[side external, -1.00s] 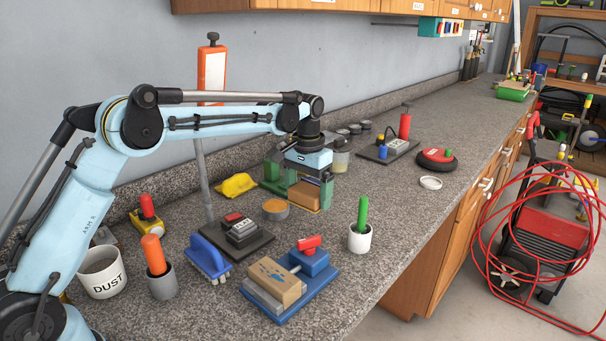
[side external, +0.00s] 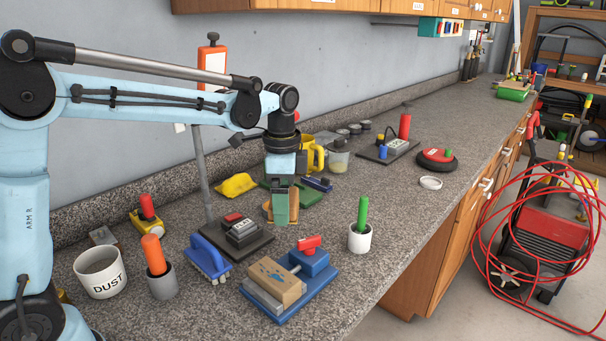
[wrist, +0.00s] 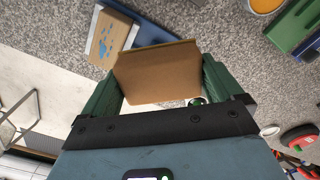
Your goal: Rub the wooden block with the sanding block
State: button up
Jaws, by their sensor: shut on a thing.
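My gripper (side external: 281,204) is shut on the sanding block, a tan-brown block. It shows between the two green fingers in the wrist view (wrist: 160,76); in the side view the near finger hides most of it. The wooden block (side external: 274,282), pale with blue marks on top, lies on a blue base (side external: 318,290) near the front of the counter. A blue clamp with a red handle (side external: 309,244) stands at its far end. The wooden block also shows at upper left in the wrist view (wrist: 108,36). The held block is above and behind it, apart from it.
A blue brush (side external: 208,258) and a black-based switch box (side external: 240,232) stand left of the wooden block. A white cup with a green handle (side external: 359,238) stands to its right. A DUST mug (side external: 100,272) and a grey cup (side external: 162,284) are farther left.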

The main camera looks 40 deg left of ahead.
aim_at(261, 264)
jog(key=s+d+m, duration=0.1)
jog(key=s+m, duration=0.6)
jog(key=s, duration=0.1)
jog(key=shift+d+f, duration=0.1)
jog(key=shift+f, duration=3.6)
jog(key=shift+d+f, duration=0.2)
jog(key=shift+f, duration=0.1)
jog(key=shift+c, duration=0.4)
jog(key=shift+d+f, duration=0.1)
jog(key=shift+d, duration=0.3)
jog(key=shift+d+f, duration=0.1)
jog(key=shift+d, duration=2.95)
jog(key=shift+a, duration=3.55)
jog(key=shift+a+r, duration=0.15)
jog(key=shift+r, duration=0.1)
notch_tip(261, 264, up, 8)
